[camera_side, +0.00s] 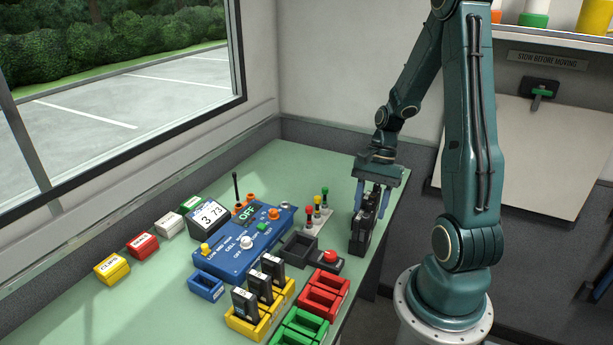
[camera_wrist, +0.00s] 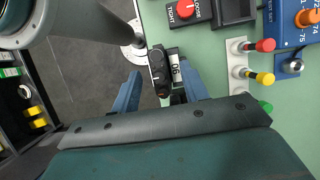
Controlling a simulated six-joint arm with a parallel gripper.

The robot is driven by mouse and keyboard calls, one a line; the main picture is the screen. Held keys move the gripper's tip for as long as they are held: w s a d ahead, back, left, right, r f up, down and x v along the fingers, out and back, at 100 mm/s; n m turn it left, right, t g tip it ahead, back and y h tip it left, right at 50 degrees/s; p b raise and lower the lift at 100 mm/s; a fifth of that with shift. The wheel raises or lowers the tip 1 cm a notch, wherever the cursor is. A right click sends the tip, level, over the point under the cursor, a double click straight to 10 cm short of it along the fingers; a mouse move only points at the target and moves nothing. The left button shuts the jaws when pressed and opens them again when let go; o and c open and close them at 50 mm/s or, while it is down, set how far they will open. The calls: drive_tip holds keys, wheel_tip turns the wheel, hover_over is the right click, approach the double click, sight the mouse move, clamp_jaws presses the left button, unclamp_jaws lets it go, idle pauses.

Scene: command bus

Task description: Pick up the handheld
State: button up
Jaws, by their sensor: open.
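The handheld, a dark upright unit (camera_side: 362,229), stands near the right edge of the green table in the side view. In the wrist view the black handheld (camera_wrist: 158,70) has an orange spot at its lower end and a white numbered label beside it. My gripper (camera_side: 369,208) points down over it, with its blue fingers apart. In the wrist view the fingers lie to the left and right of the handheld, with a visible gap on the left.
Left of the handheld are a lamp strip (camera_side: 318,220), a black tray (camera_side: 297,249) and a red knob box (camera_side: 330,260). A blue control panel (camera_side: 240,245), battery packs in a yellow rack (camera_side: 246,322), and red bins (camera_side: 325,294) stand farther left and in front.

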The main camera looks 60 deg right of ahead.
idle(0.5)
clamp_jaws()
drive_tip(key=shift+r, duration=0.1)
wheel_tip(320, 180, up, 20)
drive_tip(key=shift+f, duration=0.2)
idle(0.9)
idle(0.6)
